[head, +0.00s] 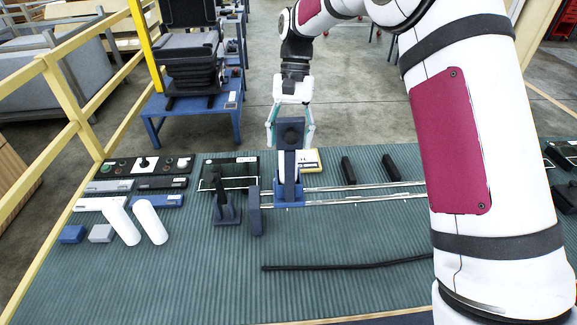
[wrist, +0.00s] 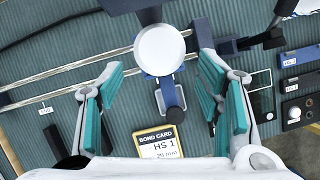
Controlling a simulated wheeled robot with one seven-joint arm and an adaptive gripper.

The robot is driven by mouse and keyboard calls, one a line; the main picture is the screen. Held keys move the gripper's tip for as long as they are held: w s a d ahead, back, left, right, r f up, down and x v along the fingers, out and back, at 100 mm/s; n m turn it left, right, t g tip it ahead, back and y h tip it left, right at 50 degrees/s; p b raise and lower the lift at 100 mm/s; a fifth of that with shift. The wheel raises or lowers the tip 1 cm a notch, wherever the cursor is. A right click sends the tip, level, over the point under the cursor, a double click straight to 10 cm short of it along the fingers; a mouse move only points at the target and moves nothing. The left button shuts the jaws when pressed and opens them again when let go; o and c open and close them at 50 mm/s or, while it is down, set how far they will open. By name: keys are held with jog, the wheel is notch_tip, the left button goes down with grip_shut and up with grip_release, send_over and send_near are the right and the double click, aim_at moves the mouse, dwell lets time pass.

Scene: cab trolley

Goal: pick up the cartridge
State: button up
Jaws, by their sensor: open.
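No thing in view is labelled as the cartridge, and I cannot tell for certain which one it is. Two white cylinders, one (head: 121,221) and another (head: 151,222), lie side by side on the left of the ribbed mat. My gripper (head: 291,133) is open, pointing down over a blue stand (head: 289,193) at the rails. A dark upright plate on it shows between the teal fingers in the head view. In the wrist view, a white round-topped part (wrist: 160,50) lies ahead between the open fingers (wrist: 163,103), apart from both pads.
Metal rails (head: 360,190) run right from the stand. A dark upright block (head: 255,211) and a dark lever device (head: 225,203) stand to its left. The bond card (wrist: 165,140) lies close by. A black bar (head: 345,264) lies in front; the mat's front left is clear.

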jog(key=p+x, duration=0.2)
jog(key=x, duration=0.4)
jog(key=shift+s, duration=0.2)
grip_shut()
